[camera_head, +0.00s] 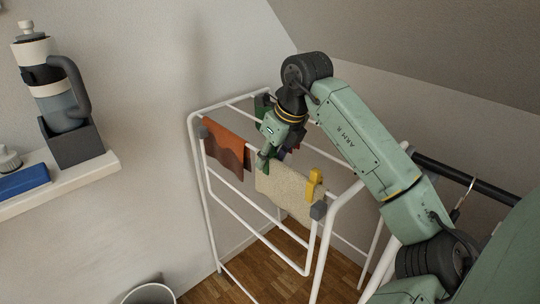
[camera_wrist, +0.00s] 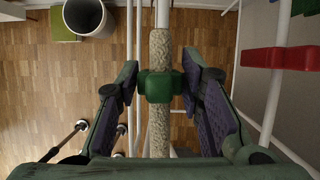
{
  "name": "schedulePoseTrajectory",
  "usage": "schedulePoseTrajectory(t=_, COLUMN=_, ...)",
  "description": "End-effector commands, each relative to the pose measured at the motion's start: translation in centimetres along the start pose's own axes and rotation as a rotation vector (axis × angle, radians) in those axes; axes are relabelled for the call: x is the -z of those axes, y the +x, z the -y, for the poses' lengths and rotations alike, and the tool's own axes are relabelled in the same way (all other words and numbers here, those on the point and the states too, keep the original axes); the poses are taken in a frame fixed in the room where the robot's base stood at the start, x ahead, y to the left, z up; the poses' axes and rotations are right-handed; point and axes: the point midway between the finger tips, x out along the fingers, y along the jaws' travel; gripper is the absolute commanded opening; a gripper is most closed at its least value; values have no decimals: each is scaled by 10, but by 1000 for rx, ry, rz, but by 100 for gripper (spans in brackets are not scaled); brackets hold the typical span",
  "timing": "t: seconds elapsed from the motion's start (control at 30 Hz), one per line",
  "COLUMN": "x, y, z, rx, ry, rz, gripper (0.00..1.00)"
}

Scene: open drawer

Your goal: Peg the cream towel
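The cream towel (camera_head: 286,190) hangs over a front rail of the white drying rack. It also shows in the wrist view as a narrow speckled strip (camera_wrist: 159,125) along the rail. A yellow peg (camera_head: 315,184) sits on the towel's right part. A green peg (camera_wrist: 158,86) sits across the towel and rail in the wrist view. My gripper (camera_wrist: 161,72) is open above it, with one finger on each side. The right finger is very close to the peg; I cannot tell whether they touch. My gripper (camera_head: 266,158) is at the towel's left end in the head view.
A rust-coloured cloth (camera_head: 226,146) hangs left of the cream towel. White rack rails (camera_head: 205,190) surround my gripper. A red item (camera_wrist: 262,57) lies on a rail at right in the wrist view. A shelf (camera_head: 105,168) stands at left, and a white bucket (camera_head: 150,293) is on the floor.

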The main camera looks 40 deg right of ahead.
Motion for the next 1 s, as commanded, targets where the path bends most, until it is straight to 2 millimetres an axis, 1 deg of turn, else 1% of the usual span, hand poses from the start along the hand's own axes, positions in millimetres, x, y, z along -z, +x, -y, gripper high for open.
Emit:
schedulePoseTrajectory(t=0.03, x=0, y=0, z=0, rx=0, ry=0, rz=0, gripper=40)
schedulePoseTrajectory(t=0.23, x=0, y=0, z=0, rx=0, ry=0, rz=0, gripper=53)
schedulePoseTrajectory(t=0.57, x=0, y=-2, z=0, rx=1, ry=0, rz=0, gripper=53)
schedulePoseTrajectory(t=0.67, x=0, y=-12, z=1, rx=3, ry=1, rz=0, gripper=53)
schedulePoseTrajectory(t=0.73, x=0, y=-24, z=1, rx=3, ry=1, rz=1, gripper=53)
schedulePoseTrajectory(t=1.0, x=0, y=-82, z=0, rx=3, ry=1, rz=1, gripper=53)
